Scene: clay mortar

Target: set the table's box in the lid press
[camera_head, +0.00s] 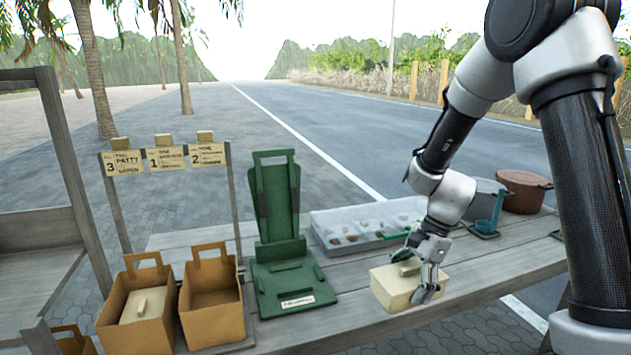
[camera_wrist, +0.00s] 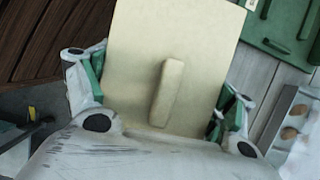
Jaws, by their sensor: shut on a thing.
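A cream box (camera_head: 394,288) with a raised bar handle on its lid is at the table's front, right of the press. My gripper (camera_head: 424,277) is shut on the box from above. In the wrist view the box (camera_wrist: 138,60) lies between my two fingers (camera_wrist: 165,100), its handle (camera_wrist: 167,92) in the middle. I cannot tell whether the box touches the table or is slightly above it. The green lid press (camera_head: 283,274) stands on the table to the left, its upright back panel raised and its base empty. Part of it shows at the wrist view's top right (camera_wrist: 285,30).
Two brown paper bags stand at the left; the left bag (camera_head: 137,325) holds a cream box, the right bag (camera_head: 213,322) looks empty. A white compartment tray (camera_head: 325,240) lies behind the box. Pots (camera_head: 522,192) stand at the back right. A sign rack (camera_head: 165,160) rises behind the bags.

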